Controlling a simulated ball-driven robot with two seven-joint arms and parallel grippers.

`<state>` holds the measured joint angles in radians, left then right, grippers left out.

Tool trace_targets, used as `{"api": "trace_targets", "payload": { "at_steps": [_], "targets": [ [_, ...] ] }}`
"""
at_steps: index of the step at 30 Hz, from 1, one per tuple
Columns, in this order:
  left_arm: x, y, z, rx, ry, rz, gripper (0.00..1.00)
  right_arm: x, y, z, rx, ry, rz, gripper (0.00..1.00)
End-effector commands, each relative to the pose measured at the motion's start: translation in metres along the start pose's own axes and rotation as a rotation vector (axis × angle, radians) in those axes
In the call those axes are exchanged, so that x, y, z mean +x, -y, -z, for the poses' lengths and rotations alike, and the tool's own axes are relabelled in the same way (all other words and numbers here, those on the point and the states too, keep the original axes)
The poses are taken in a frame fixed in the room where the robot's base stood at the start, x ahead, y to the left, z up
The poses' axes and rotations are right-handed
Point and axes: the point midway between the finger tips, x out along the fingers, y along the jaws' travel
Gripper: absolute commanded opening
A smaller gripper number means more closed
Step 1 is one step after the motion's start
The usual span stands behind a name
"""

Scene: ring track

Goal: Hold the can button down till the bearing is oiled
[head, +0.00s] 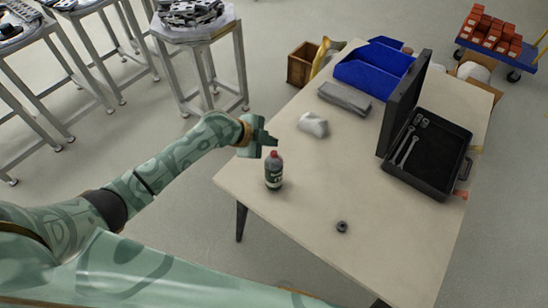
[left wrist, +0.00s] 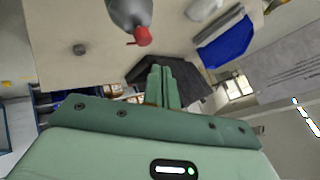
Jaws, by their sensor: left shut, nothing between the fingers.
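The oil can (head: 274,172) is a dark bottle with a label and a red top, upright near the table's left edge. In the left wrist view its grey body (left wrist: 130,12) and red top show at the upper middle. The bearing (head: 342,227) is a small dark ring on the table, to the right and nearer; it also shows in the left wrist view (left wrist: 80,49). My left gripper (head: 272,141) is shut and empty, just above and behind the red top in the head view. I cannot tell if it touches the top. My right gripper is not in view.
An open black case (head: 432,185) with wrenches stands at the table's right. A blue bin (head: 362,76), a grey folded cloth (head: 344,98) and a crumpled white rag (head: 313,124) lie farther back. The table (head: 300,205) is clear around the bearing.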

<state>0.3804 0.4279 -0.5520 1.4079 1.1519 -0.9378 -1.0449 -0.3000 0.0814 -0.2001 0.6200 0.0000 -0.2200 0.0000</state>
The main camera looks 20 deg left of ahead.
Motion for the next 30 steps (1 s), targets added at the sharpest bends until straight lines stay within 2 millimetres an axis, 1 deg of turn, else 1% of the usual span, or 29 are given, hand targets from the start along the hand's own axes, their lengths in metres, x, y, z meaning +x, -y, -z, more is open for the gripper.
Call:
{"api": "trace_targets", "payload": {
  "at_steps": [1, 6, 30],
  "targets": [
    [0.0071, -0.0046, -0.0055, 0.000, 0.001, 0.001, 0.00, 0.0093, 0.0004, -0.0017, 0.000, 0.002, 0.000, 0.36],
    [0.0126, -0.0083, -0.0097, 0.000, 0.001, 0.002, 0.00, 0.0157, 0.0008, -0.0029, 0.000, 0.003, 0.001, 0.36],
    [0.0121, -0.0081, -0.0091, 0.000, 0.000, 0.001, 0.00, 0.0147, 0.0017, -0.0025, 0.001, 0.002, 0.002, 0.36]
  ]
}}
